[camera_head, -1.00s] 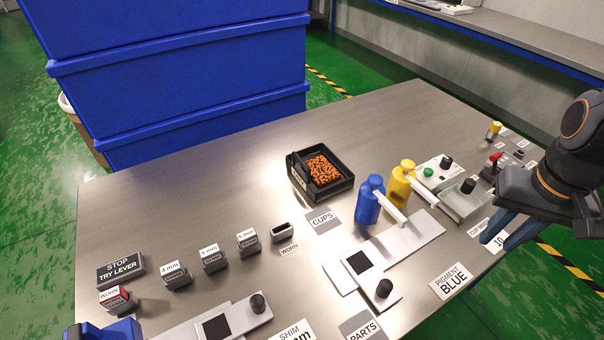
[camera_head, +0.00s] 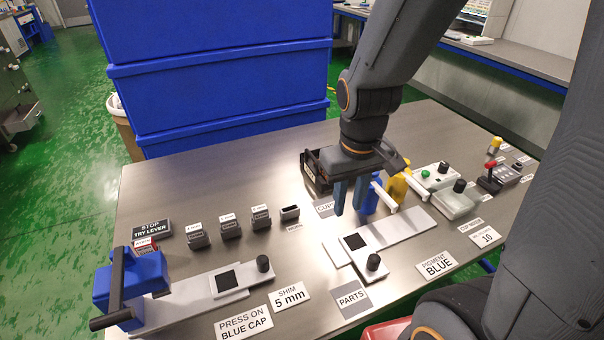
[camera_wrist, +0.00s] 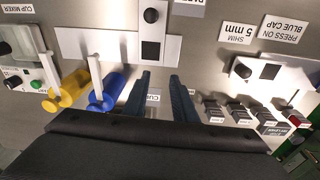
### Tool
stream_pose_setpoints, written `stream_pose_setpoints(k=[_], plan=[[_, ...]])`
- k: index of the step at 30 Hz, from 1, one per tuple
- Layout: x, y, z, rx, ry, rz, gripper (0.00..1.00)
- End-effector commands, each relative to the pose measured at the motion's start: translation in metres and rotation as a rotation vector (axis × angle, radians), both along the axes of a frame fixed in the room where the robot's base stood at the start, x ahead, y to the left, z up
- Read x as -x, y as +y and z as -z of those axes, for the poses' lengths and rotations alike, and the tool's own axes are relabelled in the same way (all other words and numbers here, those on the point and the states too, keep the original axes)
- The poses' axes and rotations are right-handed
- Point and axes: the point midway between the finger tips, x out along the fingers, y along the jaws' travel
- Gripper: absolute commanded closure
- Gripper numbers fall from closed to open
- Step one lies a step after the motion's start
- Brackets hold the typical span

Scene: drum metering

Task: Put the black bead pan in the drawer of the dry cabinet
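The black bead pan (camera_head: 311,181) sits on the steel table, at the back in the head view. Its left end shows; my arm hides the rest, and its orange beads are covered. My gripper (camera_head: 349,212) points down just right of and in front of the pan. Its two blue-grey fingers are apart with nothing between them; they also show apart in the wrist view (camera_wrist: 160,76). I cannot make out the pan there. A grey-green cabinet (camera_head: 12,85) at the far left, with a drawer (camera_head: 22,119) pulled out, may be the dry cabinet.
A blue bottle (camera_head: 371,199) and a yellow bottle (camera_head: 397,186) stand close right of my gripper. Several small grey blocks (camera_head: 230,228) stand left of it. Stacked blue crates (camera_head: 215,70) rise behind the table. Green floor lies open between the crates and the cabinet.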

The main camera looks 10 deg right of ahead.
Motion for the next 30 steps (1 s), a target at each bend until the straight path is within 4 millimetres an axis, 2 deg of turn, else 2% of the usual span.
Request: stream_pose_setpoints(k=[5,9,12,15,18,21,30], plan=[[-0.06,-0.007,0.007,0.125,0.069,-0.485,0.75],[-0.116,-0.013,0.017,0.245,0.157,-0.937,0.75],[-0.15,-0.016,0.024,0.319,0.224,-1.208,0.75],[-0.176,-0.018,0.03,0.373,0.283,-1.408,0.75],[-0.192,-0.02,0.034,0.407,0.325,-1.53,0.75],[-0.199,-0.022,0.038,0.421,0.344,-1.582,0.75],[-0.2,-0.034,0.063,0.421,0.346,-1.589,0.75]])
